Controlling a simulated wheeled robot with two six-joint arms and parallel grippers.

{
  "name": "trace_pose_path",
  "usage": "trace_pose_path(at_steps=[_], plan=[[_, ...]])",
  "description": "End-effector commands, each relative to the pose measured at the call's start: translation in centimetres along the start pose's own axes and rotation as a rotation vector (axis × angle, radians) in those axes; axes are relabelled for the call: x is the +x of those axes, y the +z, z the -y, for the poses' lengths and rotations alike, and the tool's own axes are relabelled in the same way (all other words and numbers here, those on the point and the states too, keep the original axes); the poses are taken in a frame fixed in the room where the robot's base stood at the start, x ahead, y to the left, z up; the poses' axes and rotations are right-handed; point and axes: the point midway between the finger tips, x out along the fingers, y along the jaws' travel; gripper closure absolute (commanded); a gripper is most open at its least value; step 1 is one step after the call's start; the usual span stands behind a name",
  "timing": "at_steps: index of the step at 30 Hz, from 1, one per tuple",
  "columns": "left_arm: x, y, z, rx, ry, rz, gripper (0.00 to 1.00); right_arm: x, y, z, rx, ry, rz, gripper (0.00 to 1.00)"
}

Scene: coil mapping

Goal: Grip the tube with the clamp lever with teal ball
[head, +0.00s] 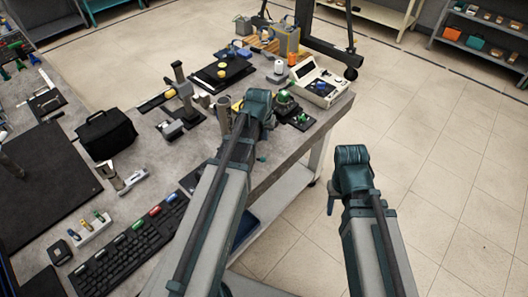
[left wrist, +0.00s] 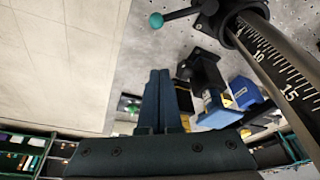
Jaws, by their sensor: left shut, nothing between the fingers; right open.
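In the left wrist view the teal ball (left wrist: 156,20) sits at the end of a short dark lever. The lever joins the black clamp collar (left wrist: 226,24) around the tube (left wrist: 283,72), a dark tube with a white number scale. My left gripper (left wrist: 160,74) is shut and empty, its fingertips apart from the ball and left of the tube. In the head view my left gripper (head: 258,106) is over the table's right part, and its arm hides much of the clamp. My right gripper (head: 350,172) is out over the floor, right of the table; its fingers are mostly hidden.
The grey table (head: 283,166) holds a white instrument (head: 318,82), a black platform (head: 224,72), a black bag (head: 105,133) and a keyboard (head: 128,247). A blue-and-black fixture (left wrist: 242,92) stands beside the tube. The floor at right (head: 440,150) is clear.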

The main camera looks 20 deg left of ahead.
Motion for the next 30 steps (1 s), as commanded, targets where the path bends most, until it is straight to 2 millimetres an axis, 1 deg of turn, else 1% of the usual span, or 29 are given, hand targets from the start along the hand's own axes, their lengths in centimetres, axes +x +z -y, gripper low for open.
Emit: trace_pose_path(at_steps=[5,11,29,30], plan=[[0.5,0.0,0.0,0.000,0.000,0.000,1.00,0.5,0.0,0.1,0.000,0.000,0.000,0.50],[2.3,0.1,0.0,0.001,0.000,0.001,1.00,2.2,-0.1,0.2,0.000,0.000,0.000,0.50],[11.0,0.1,0.0,0.001,0.000,0.001,1.00,10.5,-0.6,1.0,0.000,0.000,0.000,0.50],[9.4,1.2,0.0,0.001,0.000,0.001,1.00,9.2,-0.5,0.9,0.000,0.000,0.000,0.50]])
